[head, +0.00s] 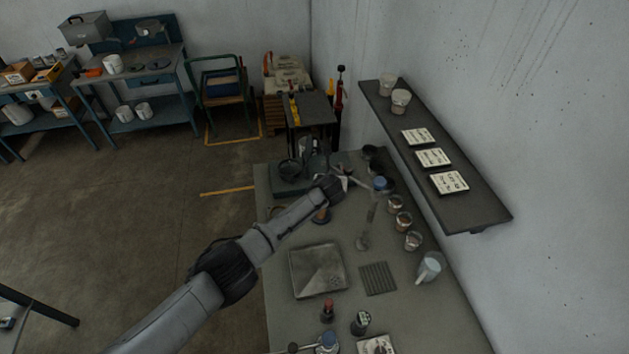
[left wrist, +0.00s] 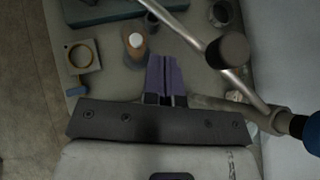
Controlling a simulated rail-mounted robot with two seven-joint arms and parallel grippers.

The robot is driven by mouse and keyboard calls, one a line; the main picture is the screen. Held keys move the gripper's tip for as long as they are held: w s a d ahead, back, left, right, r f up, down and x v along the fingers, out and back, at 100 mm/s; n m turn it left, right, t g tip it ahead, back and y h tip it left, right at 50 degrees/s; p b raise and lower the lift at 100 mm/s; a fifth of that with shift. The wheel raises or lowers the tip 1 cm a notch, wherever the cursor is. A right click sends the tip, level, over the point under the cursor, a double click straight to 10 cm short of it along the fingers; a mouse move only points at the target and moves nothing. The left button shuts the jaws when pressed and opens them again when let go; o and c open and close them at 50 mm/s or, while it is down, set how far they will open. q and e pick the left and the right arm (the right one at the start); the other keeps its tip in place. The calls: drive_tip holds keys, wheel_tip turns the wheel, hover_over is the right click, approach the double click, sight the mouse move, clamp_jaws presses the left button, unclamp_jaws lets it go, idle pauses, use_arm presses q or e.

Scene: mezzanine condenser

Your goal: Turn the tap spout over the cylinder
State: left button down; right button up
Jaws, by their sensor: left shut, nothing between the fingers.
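The tap has a blue knob (head: 380,183) and stands at the right of the bench's far part. A thin metal pipe runs from it toward my left gripper (head: 345,178). In the left wrist view the tap's blue end (left wrist: 308,132) is at the right edge, and a pale pipe (left wrist: 215,103) runs left from it to beside my fingers (left wrist: 163,75). Those fingers are shut and empty; whether they touch the pipe I cannot tell. A tall clear cylinder (head: 368,222) stands on the bench, nearer than the tap. My right gripper is not in view.
A slanting metal tube (left wrist: 190,35) and a dark round-topped part (left wrist: 228,50) are close to my fingers. Several small jars (head: 396,202) line the bench's right side. A grey tray (head: 292,268) and a ribbed mat (head: 378,279) lie nearer. A wall shelf (head: 480,210) is at right.

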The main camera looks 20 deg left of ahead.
use_arm(q)
drive_tip(key=s+a+r+n+p, duration=0.1)
drive_tip(key=s+a+r+n, duration=0.15)
drive_tip(key=s+n, duration=0.2)
drive_tip(key=s+a+r+n+p, duration=0.1)
drive_tip(key=s+r+n, duration=0.25)
drive_tip(key=s, duration=0.25)
drive_tip(key=s+d+r+n+t+h, duration=0.1)
drive_tip(key=s+d+r+n, duration=0.3)
drive_tip(key=r+n, duration=0.45)
drive_tip(key=s+d+r+n+t+h, duration=0.1)
drive_tip(key=s+d+r+n, duration=0.2)
drive_tip(key=s+r+n, duration=0.55)
drive_tip(key=s+a+f+n+g, duration=0.1)
drive_tip(key=s+f+n+g, duration=0.1)
drive_tip(key=s+f, duration=0.6)
drive_tip(key=s+a+f+n+g, duration=0.2)
drive_tip(key=s+f, duration=0.6)
drive_tip(key=s, duration=0.6)
drive_tip(key=s+a+f+n+g, duration=0.1)
drive_tip(key=s+f+n+g, duration=0.1)
drive_tip(key=s+f+g, duration=0.2)
drive_tip(key=s+f, duration=0.3)
drive_tip(key=s, duration=0.4)
drive_tip(key=shift+a+f+h, duration=0.35)
drive_tip(key=shift+f+h, duration=0.05)
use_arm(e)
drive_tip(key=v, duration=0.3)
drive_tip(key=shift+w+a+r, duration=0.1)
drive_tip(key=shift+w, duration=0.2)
